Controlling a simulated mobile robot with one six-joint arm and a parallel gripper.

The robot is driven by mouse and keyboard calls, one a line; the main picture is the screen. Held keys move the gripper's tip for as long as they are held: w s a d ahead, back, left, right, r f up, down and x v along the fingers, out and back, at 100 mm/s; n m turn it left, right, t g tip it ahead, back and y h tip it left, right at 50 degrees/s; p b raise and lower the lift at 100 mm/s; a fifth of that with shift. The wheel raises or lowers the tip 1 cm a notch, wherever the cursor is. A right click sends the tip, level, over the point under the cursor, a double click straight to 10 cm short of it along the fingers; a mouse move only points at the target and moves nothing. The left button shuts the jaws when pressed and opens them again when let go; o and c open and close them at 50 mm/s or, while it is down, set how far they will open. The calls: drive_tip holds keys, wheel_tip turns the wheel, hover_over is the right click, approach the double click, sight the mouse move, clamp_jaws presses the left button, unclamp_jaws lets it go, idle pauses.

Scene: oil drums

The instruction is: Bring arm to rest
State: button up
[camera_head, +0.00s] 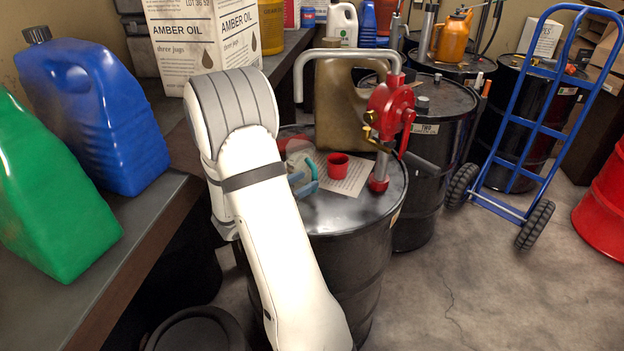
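My white arm rises from the bottom middle and bends at a grey-banded joint at the upper left of centre. My gripper is not clearly visible; the end of the arm is hidden behind its own links. The arm stands in front of a black oil drum (345,262). On the drum top are a red cup (338,166) on a paper sheet (350,181), a red rotary pump (390,108) with a bent grey pipe, and a brownish jug (340,105). A clear item with a teal handle (305,178) lies beside the cup, partly hidden by the arm.
A shelf (145,232) on the left holds a green jug (50,190), a blue jug (95,115) and an Amber Oil box (205,40). More drums (427,175) stand behind. A blue hand truck (535,130) and red drum (604,205) are right. Floor (480,290) is clear at lower right.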

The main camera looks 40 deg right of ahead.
drive_tip(key=shift+a, duration=1.9)
drive_tip(key=shift+s+r, duration=0.15)
drive_tip(key=s+a+r+m+g+y, duration=0.1)
drive_tip(key=s+a+m+g+y, duration=0.1)
drive_tip(key=s+a+m+y, duration=0.25)
drive_tip(key=s+a+r+m+g+y, duration=0.25)
drive_tip(key=s+m, duration=0.25)
drive_tip(key=s, duration=0.3)
drive_tip(key=s+a+r+m+t+y, duration=0.1)
drive_tip(key=s+a+m+t+y, duration=0.1)
drive_tip(key=a, duration=0.6)
drive_tip(key=s+a+r+m+t+y, duration=0.1)
drive_tip(key=s+a+m+t+y, duration=0.1)
drive_tip(key=a+m+t+y, duration=0.2)
drive_tip(key=a+m+y, duration=0.3)
drive_tip(key=a+y, duration=0.2)
drive_tip(key=shift+s, duration=0.3)
drive_tip(key=shift+d+t, duration=0.15)
drive_tip(key=shift+t, duration=0.1)
